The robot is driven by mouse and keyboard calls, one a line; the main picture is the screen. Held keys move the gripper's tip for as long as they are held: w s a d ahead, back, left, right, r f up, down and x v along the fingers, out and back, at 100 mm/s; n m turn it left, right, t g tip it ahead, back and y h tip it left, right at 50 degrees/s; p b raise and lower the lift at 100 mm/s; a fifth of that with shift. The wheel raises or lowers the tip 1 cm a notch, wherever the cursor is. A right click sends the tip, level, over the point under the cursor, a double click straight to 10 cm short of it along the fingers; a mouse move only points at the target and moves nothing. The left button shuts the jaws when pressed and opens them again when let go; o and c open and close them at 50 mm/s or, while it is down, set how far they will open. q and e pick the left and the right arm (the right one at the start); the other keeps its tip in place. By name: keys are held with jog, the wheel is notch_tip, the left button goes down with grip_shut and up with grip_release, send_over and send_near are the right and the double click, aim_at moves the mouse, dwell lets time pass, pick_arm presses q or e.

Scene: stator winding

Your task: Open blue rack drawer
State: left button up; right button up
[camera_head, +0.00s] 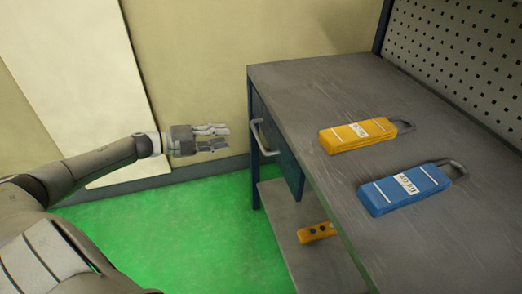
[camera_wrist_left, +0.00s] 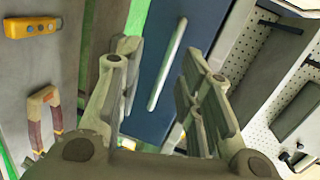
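The blue drawer (camera_head: 279,145) sits under the top of a grey workbench, its front facing left toward my left arm. Its pale bar handle (camera_head: 262,138) sticks out from the front. The drawer looks closed. My left gripper (camera_head: 228,137) is just left of the handle, apart from it, and points at it. In the left wrist view, the fingers (camera_wrist_left: 155,88) are spread, with the handle (camera_wrist_left: 167,65) beyond them in the gap, against the blue drawer front (camera_wrist_left: 155,90). The left gripper is open and empty. My right gripper is not in view.
On the bench top (camera_head: 310,85) lie a yellow case (camera_head: 357,135) and a blue case (camera_head: 405,188). An orange device (camera_head: 316,232) lies on the lower shelf (camera_head: 290,215). A pegboard (camera_head: 460,55) stands behind. Green floor (camera_head: 190,235) left of the bench is clear.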

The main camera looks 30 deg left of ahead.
aim_at(257, 132)
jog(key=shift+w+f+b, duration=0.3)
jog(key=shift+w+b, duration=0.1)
jog(key=shift+b, duration=0.05)
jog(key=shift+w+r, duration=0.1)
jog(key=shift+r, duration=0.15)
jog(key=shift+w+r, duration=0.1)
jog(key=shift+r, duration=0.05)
pick_arm(q)
jog(key=w+d, duration=0.2)
jog(key=d, duration=0.1)
jog(key=w+d+m, duration=0.1)
jog(key=w+d, duration=0.2)
jog(key=w+d+m+g+h, duration=0.1)
jog(key=w+d, duration=0.1)
jog(key=shift+w+d, duration=0.25)
jog(key=shift+d, duration=0.15)
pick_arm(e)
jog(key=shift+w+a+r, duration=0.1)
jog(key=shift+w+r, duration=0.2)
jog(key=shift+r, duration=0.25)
pick_arm(q)
jog(key=shift+c, duration=0.2)
grip_shut()
